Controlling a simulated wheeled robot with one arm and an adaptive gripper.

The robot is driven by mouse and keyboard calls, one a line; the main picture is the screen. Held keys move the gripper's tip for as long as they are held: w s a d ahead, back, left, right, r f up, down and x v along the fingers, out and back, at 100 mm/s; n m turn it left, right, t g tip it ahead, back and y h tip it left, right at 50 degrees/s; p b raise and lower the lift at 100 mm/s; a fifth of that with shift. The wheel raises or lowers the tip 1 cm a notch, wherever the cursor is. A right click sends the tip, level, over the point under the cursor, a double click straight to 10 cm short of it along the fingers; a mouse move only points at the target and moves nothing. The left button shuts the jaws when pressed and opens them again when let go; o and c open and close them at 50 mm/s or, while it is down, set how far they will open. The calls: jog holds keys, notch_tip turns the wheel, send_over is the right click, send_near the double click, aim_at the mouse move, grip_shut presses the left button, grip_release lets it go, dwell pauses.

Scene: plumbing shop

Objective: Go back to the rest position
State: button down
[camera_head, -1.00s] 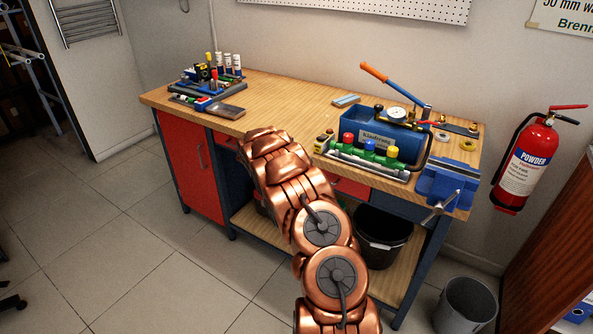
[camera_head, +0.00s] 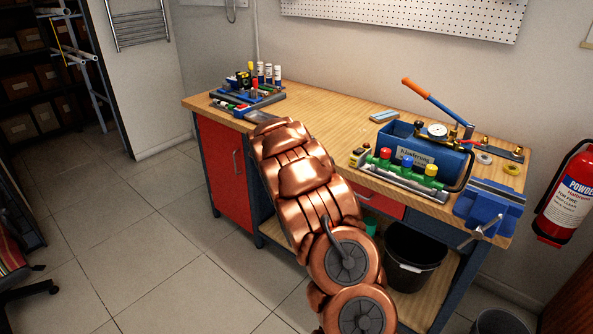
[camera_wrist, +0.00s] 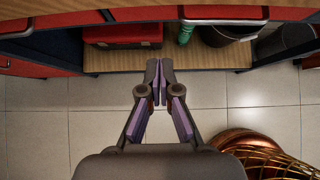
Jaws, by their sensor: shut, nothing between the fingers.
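My gripper (camera_wrist: 159,84) shows in the wrist view with its fingers together and nothing between them. It points toward the workbench's lower shelf (camera_wrist: 115,60), with the tiled floor beneath. In the head view my copper arm reaches up toward the front edge of the wooden workbench (camera_head: 330,118), and it hides the gripper there. Part of my copper body also shows at the lower right of the wrist view.
On the bench stand a blue test pump (camera_head: 425,150), a green valve manifold (camera_head: 405,170), a blue vise (camera_head: 490,205) and a tool tray (camera_head: 245,97). A black bucket (camera_head: 412,262) sits below. A fire extinguisher (camera_head: 568,200) hangs right.

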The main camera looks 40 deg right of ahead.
jog(key=shift+a+r, duration=0.1)
jog(key=s+a+r+m+g+y+p, duration=0.1)
jog(key=s+a+r+m, duration=0.45)
jog(key=s+a, duration=0.25)
jog(key=s+a+r+m+g+y, duration=0.1)
jog(key=s+a+r+m, duration=0.45)
jog(key=s+a, duration=0.25)
jog(key=s+a+r+m+g+y+p, duration=0.1)
jog(key=s+a+m+y, duration=0.5)
jog(key=s+a, duration=2)
jog(key=s+r+m, duration=0.1)
jog(key=s+m, duration=0.1)
jog(key=m, duration=0.1)
jog(key=shift+g+y, duration=0.3)
jog(key=shift+y, duration=0.1)
jog(key=shift+s, duration=0.1)
